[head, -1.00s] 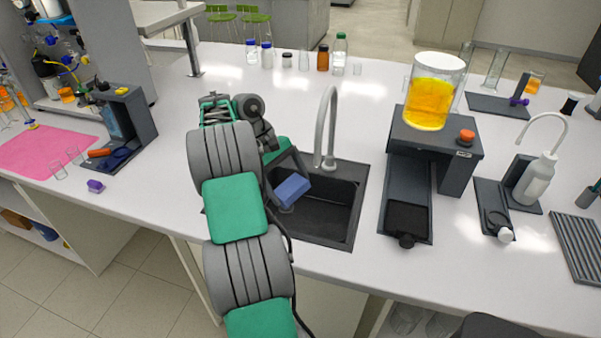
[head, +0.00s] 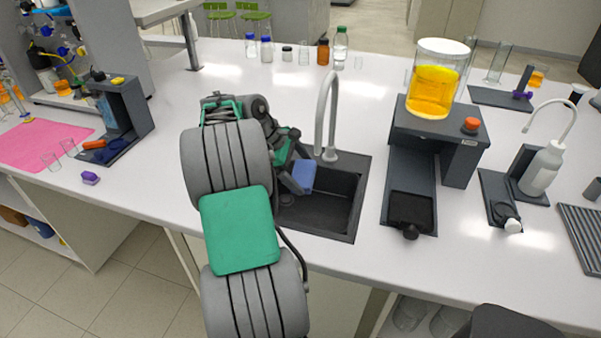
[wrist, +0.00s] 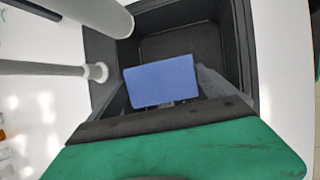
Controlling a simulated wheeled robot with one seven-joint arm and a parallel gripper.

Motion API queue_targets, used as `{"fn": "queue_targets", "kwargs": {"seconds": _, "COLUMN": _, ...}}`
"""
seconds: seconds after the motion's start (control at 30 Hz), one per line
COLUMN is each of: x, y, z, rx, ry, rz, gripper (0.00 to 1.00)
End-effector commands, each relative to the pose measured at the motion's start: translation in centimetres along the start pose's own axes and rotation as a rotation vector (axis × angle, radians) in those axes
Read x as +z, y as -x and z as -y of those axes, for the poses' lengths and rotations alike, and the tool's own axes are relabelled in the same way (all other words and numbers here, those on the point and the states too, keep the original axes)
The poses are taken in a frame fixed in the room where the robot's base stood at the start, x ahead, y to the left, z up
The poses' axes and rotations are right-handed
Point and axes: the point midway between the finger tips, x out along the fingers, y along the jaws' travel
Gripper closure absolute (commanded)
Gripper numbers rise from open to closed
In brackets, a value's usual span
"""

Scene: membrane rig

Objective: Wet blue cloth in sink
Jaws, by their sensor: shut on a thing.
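The blue cloth (head: 303,175) is a flat blue block in the head view, held at the end of my gripper (head: 298,180). In the wrist view the blue cloth (wrist: 160,81) sits between the fingers, above the floor of the sink. My gripper is shut on it. The dark sink (head: 338,219) is set into the white bench, and the cloth is over its left part near the tap. The grey tap (head: 327,110) arches up behind the sink; it also shows in the wrist view (wrist: 45,68). I cannot tell whether water is running.
To the right stands a dark stand (head: 440,130) with a beaker of orange liquid (head: 433,92). A white wash bottle (head: 541,172) is further right. Several bottles (head: 322,53) line the back. A pink mat (head: 45,143) lies at the left. The tap stands close to my gripper.

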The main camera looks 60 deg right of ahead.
Motion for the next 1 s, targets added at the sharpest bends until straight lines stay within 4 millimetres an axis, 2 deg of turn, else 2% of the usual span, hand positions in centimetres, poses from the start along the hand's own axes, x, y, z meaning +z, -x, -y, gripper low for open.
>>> {"fn": "queue_targets", "kwargs": {"seconds": 0.03, "x": -0.5, "y": -0.9, "z": 0.2, "rx": 0.001, "ry": -0.001, "rz": -0.001, "gripper": 0.38}}
{"fn": "queue_targets", "kwargs": {"seconds": 0.27, "x": -1.2, "y": -2.4, "z": 0.7, "rx": -0.001, "ry": -0.001, "rz": 0.000, "gripper": 0.38}}
{"fn": "queue_targets", "kwargs": {"seconds": 1.0, "x": -5.0, "y": -9.8, "z": 2.8, "rx": -0.002, "ry": -0.001, "rz": 0.001, "gripper": 0.38}}
